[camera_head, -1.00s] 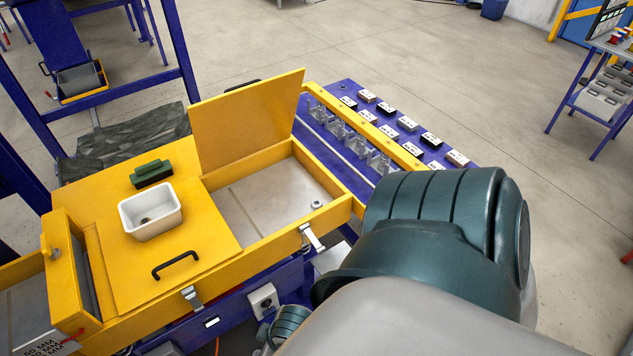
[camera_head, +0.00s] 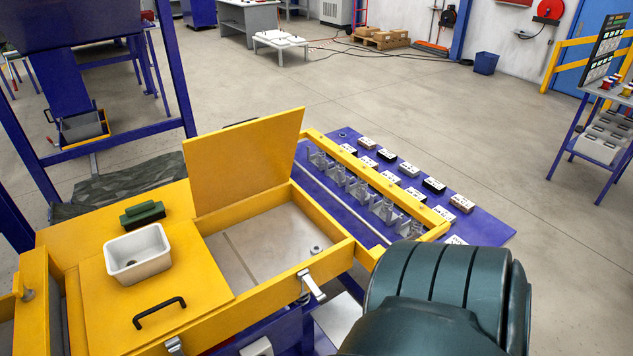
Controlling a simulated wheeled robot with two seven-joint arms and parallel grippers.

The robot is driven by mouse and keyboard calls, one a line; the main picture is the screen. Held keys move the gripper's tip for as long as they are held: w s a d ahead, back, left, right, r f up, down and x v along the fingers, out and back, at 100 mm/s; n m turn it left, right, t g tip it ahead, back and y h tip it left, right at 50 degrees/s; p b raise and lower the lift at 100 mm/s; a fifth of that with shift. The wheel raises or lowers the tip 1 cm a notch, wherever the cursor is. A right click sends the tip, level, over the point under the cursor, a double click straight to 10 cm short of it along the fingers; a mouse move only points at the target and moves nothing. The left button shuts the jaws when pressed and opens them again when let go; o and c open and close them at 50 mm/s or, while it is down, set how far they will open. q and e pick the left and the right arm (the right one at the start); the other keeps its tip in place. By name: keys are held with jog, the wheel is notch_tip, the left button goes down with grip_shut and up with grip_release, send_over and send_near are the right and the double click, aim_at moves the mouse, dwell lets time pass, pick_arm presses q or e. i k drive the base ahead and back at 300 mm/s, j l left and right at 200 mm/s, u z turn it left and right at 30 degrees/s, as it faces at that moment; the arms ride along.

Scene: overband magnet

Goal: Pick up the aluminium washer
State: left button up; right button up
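A small grey ring (camera_head: 316,250), which looks like the washer, lies flat on the grey floor of the open compartment of the yellow box (camera_head: 272,278). It is near the compartment's right corner. Its metal cannot be told from this view. Neither gripper is in view. A dark green arm link of mine fills the lower right.
The raised yellow lid (camera_head: 245,160) stands upright behind the open compartment. A black handle (camera_head: 159,312) and a green block (camera_head: 142,214) are on the closed side. A blue board (camera_head: 470,227) with clear holders and labelled blocks lies beyond the box. Open floor lies behind.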

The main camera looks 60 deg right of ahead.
aim_at(314, 247)
jog(key=z, duration=1.85)
jog(key=i+l, duration=0.1)
jog(key=i, duration=0.5)
